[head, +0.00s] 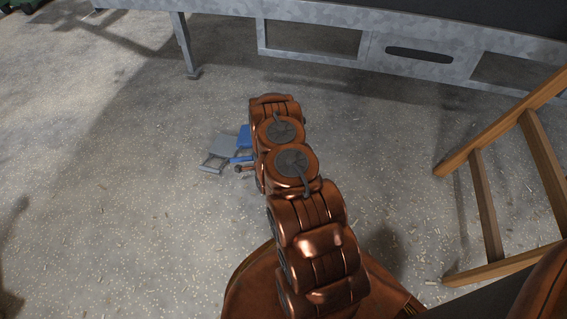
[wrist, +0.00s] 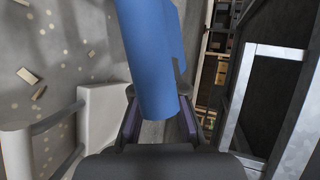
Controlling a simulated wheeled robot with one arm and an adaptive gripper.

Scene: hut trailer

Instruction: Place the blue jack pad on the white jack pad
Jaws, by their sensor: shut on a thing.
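The blue jack pad (head: 243,138) shows in the head view just left of my arm, which hides part of it. In the wrist view its blue body (wrist: 148,55) fills the top middle, between the fingers of my gripper (wrist: 157,108), which is shut on it. The white jack pad (head: 223,147) looks light grey and lies on the ground to the left of the blue one, with a handle at its near side. It also shows in the wrist view (wrist: 104,112), left of my gripper. I cannot tell whether the two pads touch.
A galvanised metal trailer frame (head: 360,50) runs across the back, with a leg (head: 185,45) standing on the ground. A wooden ladder-like frame (head: 485,190) stands at the right. The gritty concrete floor (head: 90,200) is clear to the left, apart from small scattered chips.

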